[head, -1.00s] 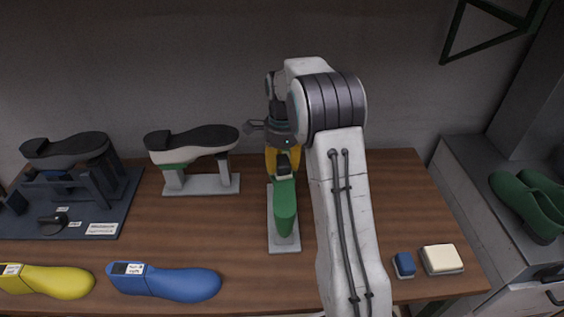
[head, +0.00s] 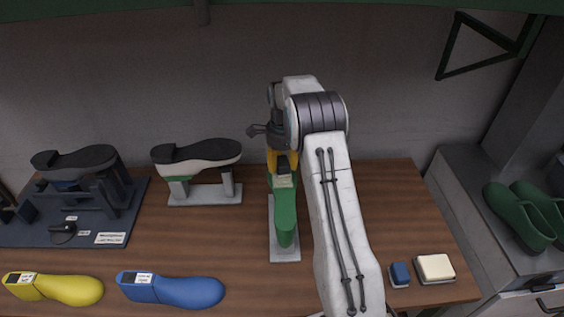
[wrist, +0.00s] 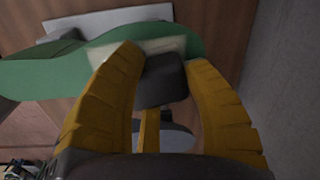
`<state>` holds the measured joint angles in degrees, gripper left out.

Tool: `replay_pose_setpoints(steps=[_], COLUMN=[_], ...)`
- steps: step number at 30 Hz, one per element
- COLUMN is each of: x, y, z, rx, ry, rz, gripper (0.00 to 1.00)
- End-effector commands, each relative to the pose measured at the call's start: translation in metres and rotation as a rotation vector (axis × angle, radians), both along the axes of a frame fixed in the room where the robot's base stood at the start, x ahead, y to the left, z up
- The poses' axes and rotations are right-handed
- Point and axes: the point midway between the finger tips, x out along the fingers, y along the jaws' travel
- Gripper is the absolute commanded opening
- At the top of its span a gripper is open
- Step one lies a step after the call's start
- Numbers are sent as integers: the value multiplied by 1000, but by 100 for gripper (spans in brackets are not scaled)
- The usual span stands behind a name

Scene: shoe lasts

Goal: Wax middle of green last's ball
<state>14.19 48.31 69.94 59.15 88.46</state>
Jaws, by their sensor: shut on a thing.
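The green last (head: 284,220) is fixed on a grey stand (head: 285,255) at the middle of the table. Its rounded end points towards me. My gripper (head: 282,162), with yellow fingers, is at its far part and shut on a dark block (wrist: 162,80). Under the block, a pale flat piece (wrist: 108,50) lies across the green last (wrist: 50,76) in the wrist view. It also shows below the fingers in the head view (head: 284,181). I cannot tell whether it is part of the held block. The fingers hide some of the last there.
A blue last (head: 180,291) and a yellow last (head: 65,290) lie at the front left. A shoe on a stand (head: 200,155) and a dark rack (head: 110,195) stand behind. A blue block (head: 400,274) and a cream block (head: 435,268) lie front right. Green shoes (head: 520,215) are further right.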

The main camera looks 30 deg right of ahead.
Motion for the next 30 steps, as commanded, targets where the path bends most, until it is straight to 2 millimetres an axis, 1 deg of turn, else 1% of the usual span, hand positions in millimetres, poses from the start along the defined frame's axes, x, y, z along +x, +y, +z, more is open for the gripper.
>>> replay_pose_setpoints(steps=[5,10,21,30], x=[4,2,-22,-31], y=[-2,-1,9,13], z=[-1,-3,-4,-1], rx=[0,0,1,0], ry=[0,0,3,1], rz=[0,0,1,1], gripper=[14,14,14,14])
